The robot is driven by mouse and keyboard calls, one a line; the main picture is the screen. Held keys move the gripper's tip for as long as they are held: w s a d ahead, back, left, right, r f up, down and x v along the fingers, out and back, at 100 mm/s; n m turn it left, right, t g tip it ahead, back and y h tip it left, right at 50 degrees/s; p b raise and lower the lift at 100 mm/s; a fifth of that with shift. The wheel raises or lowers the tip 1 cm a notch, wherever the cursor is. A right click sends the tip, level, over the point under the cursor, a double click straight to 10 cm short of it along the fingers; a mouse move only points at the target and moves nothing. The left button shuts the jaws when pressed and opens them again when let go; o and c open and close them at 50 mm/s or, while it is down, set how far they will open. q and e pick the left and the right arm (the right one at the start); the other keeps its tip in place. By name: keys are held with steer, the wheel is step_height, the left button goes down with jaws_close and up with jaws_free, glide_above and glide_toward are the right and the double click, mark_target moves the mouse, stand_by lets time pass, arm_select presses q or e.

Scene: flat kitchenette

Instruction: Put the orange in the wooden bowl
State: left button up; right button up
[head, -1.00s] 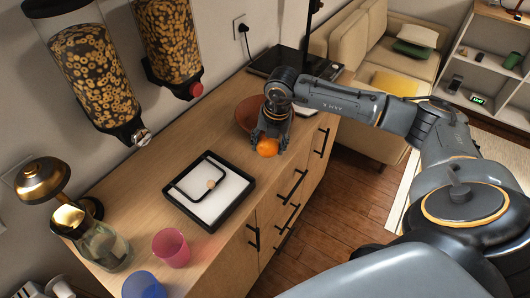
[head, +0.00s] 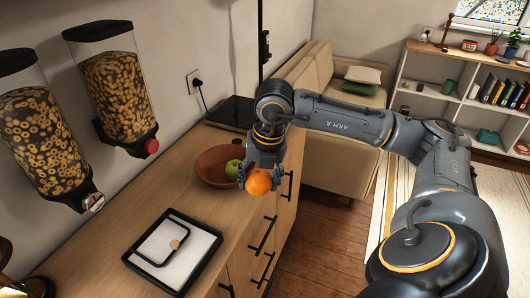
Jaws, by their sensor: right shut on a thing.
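The orange (head: 258,181) is held in my right gripper (head: 257,176), whose fingers are shut around its upper part. It hangs near the front edge of the wooden counter. The wooden bowl (head: 211,168), reddish brown, stands on the counter just left of and behind the gripper. A green apple (head: 234,167) shows at the bowl's right side, seemingly in it; the gripper covers part of the apple and of the bowl's right rim. My left gripper is not in view.
A black-framed tray (head: 173,252) lies on the counter (head: 112,232) in front of the bowl. Two cereal dispensers (head: 118,92) hang on the wall to the left. A flat black appliance (head: 231,112) sits behind the bowl. A sofa (head: 342,155) stands beyond the counter.

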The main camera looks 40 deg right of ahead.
steer(key=w+d+f, duration=0.2)
steer(key=w, duration=1)
steer(key=w+d+f, duration=0.1)
steer(key=w+d, duration=0.1)
steer(key=w, duration=1.1)
steer(key=shift+w+d+f, duration=0.3)
steer(key=shift+d+f, duration=0.1)
steer(key=shift+f, duration=0.15)
steer(key=shift+f+b, duration=1.1)
steer(key=shift+f, duration=1.15)
steer(key=shift+f+b, duration=0.45)
steer(key=shift+f, duration=0.35)
